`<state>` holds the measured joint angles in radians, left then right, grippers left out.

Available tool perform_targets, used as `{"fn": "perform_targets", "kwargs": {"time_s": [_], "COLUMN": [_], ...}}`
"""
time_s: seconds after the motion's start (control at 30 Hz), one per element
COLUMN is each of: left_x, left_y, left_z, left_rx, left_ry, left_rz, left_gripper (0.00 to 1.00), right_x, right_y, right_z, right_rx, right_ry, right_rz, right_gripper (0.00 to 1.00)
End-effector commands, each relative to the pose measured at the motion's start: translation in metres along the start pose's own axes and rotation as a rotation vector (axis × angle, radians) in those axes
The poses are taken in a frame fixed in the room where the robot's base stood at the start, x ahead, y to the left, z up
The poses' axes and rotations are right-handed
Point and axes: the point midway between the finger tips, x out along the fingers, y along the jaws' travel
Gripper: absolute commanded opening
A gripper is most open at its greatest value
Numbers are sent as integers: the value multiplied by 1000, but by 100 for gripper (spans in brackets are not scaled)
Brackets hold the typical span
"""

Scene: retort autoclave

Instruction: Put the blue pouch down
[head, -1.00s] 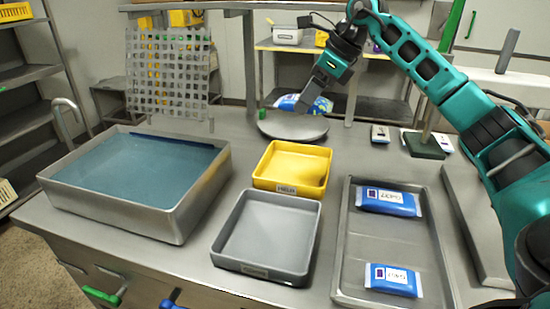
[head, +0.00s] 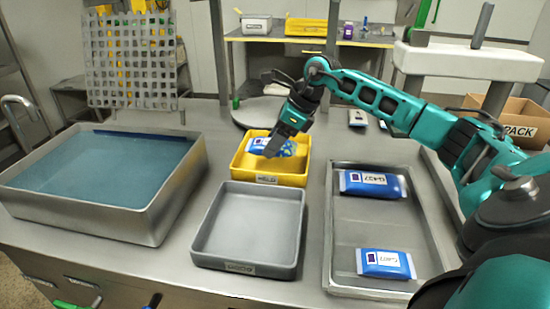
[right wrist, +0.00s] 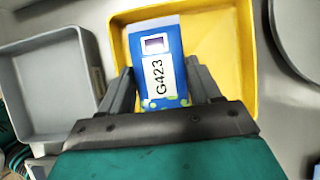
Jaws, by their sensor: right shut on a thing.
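The blue pouch (head: 260,146) with a white label is over the yellow tray (head: 299,166). In the right wrist view the pouch (right wrist: 160,62) shows the label G423. My right gripper (head: 277,146) is shut on its near end, with one finger on each side (right wrist: 160,85). The pouch is over the inside of the yellow tray (right wrist: 228,50). I cannot tell whether it touches the tray's floor. My left gripper is not in view.
A grey tray (head: 247,268) stands in front of the yellow one. A metal tray (head: 367,225) at right holds two other blue pouches (head: 372,184). A water-filled basin (head: 150,222) is at left. A round plate (head: 243,113) lies behind.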

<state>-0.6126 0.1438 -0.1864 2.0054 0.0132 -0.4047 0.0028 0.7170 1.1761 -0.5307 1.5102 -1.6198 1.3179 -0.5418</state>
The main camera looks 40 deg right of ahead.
Motion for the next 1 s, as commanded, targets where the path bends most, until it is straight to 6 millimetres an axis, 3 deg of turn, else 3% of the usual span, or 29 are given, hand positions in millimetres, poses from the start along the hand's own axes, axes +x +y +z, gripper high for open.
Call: {"fn": "perform_targets", "kwargs": {"time_s": [0.37, 0.73, 0.77, 1.0], "left_x": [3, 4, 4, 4], "left_y": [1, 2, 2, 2], "left_z": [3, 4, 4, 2], "left_rx": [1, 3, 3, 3], "left_ry": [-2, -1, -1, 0], "left_rz": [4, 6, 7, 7], "left_gripper": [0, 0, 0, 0], "right_x": [38, 42, 42, 41], "right_y": [0, 0, 0, 0], "right_z": [-22, -24, -24, -24], "right_rx": [1, 0, 0, 0], "right_ry": [2, 0, 0, 1], "right_rz": [0, -1, -1, 0], "right_gripper": [26, 26, 64, 87]}}
